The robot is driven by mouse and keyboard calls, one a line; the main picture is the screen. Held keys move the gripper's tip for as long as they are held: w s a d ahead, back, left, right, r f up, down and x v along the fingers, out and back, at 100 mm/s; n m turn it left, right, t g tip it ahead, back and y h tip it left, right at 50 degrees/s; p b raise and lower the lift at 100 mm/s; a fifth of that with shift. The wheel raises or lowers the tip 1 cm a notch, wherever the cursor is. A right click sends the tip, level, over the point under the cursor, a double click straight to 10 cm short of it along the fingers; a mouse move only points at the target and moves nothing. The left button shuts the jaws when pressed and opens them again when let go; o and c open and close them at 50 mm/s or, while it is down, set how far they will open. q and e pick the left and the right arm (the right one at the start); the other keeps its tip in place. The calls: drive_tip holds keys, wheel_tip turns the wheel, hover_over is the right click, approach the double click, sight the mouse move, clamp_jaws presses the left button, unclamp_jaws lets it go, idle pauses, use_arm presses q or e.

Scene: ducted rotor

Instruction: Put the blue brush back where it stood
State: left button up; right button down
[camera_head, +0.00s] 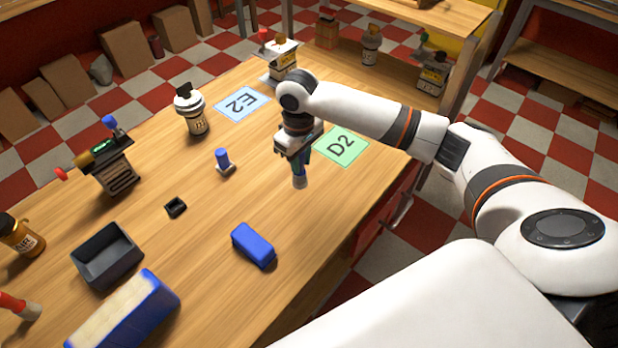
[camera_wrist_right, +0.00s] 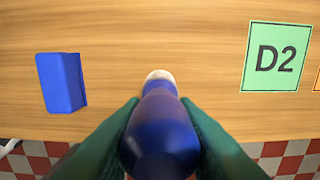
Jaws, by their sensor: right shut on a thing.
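My right gripper (camera_head: 297,158) is shut on the blue brush (camera_wrist_right: 160,130) and holds it over the table, to the left of the green D2 card (camera_head: 341,146). In the right wrist view the brush's rounded blue handle is between the green fingers (camera_wrist_right: 160,140), and its pale tip (camera_wrist_right: 160,76) points away from the camera. In the head view the tip hangs downward; I cannot tell whether it touches the wood. A small black holder (camera_head: 175,207) stands to the left on the table. My left gripper is not in view.
A blue block (camera_head: 253,246) lies in front of the gripper. A blue peg-like piece (camera_head: 223,160) stands to its left.

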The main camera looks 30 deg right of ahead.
sight(301, 181)
wheel_tip(301, 181, down, 3)
drive_tip(key=shift+s+a, duration=0.15)
drive_tip(key=shift+f+p, duration=0.35)
drive_tip(key=shift+f, duration=1.95)
drive_tip(key=shift+f, duration=0.1)
drive_tip(key=c, duration=1.1)
unclamp_jaws()
drive_tip(key=shift+c, duration=0.2)
wheel_tip(301, 181, up, 12)
drive_tip(key=shift+r+b, duration=0.1)
drive_tip(key=shift+b, duration=0.35)
